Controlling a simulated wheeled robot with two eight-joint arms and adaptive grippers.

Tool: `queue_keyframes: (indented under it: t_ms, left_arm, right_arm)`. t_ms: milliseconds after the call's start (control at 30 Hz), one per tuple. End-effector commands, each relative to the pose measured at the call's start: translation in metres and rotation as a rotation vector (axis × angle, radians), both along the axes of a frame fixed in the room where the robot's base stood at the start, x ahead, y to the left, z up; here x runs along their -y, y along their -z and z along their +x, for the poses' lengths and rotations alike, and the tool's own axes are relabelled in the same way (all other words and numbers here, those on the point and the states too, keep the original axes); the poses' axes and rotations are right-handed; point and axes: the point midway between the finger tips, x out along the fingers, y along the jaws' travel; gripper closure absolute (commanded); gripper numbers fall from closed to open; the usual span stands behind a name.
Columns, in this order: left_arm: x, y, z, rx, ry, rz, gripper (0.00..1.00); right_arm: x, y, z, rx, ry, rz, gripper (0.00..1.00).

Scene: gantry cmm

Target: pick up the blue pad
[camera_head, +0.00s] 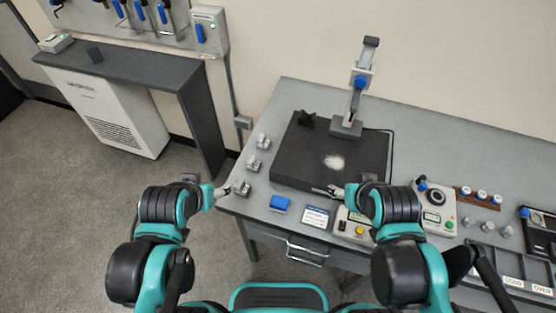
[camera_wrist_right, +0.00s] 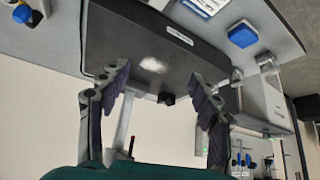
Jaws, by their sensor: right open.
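The blue pad (camera_head: 279,203) lies on the grey table near its front edge, left of a small white card. It also shows at the upper right of the right wrist view (camera_wrist_right: 242,36). My right gripper (camera_head: 333,190) is over the front edge of the black plate, to the right of the pad and apart from it. In the right wrist view its two fingers (camera_wrist_right: 161,82) are spread with nothing between them. My left gripper (camera_head: 225,190) is at the table's left edge, left of the pad. It is too small to tell whether it is open.
The black plate (camera_head: 300,165) bears a gauge stand (camera_head: 347,125). Several small metal parts (camera_head: 252,163) stand along the left table edge. The white card (camera_head: 315,216) and a control box (camera_head: 353,226) are right of the pad. Bare table lies around the pad.

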Motion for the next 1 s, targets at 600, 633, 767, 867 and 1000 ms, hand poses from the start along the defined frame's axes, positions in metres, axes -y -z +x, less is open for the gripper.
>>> queue_keyframes:
  t_ms: [600, 633, 767, 867, 1000]
  left_arm:
    - [0.0, -0.001, 0.0, 0.0, 0.0, 0.0, 0.32]
    - [0.0, -0.001, 0.0, 0.0, 0.0, 0.0, 0.32]
    - [0.0, -0.001, 0.0, 0.0, 0.0, 0.0, 0.32]
    - [0.0, 0.0, 0.0, 0.0, 0.0, 0.0, 0.32]
    - [0.0, 0.007, 0.0, 0.0, 0.0, 0.0, 0.32]
  right_arm:
    - [-0.141, 0.067, 0.054, -0.45, -0.994, -0.334, 0.37]
    - [-0.146, 0.071, 0.055, -0.465, -1.032, -0.343, 0.37]
    - [-0.162, 0.086, 0.055, -0.51, -1.151, -0.371, 0.37]
    - [-0.167, 0.093, 0.054, -0.524, -1.19, -0.38, 0.37]
    - [-0.168, 0.109, 0.054, -0.527, -1.197, -0.381, 0.37]
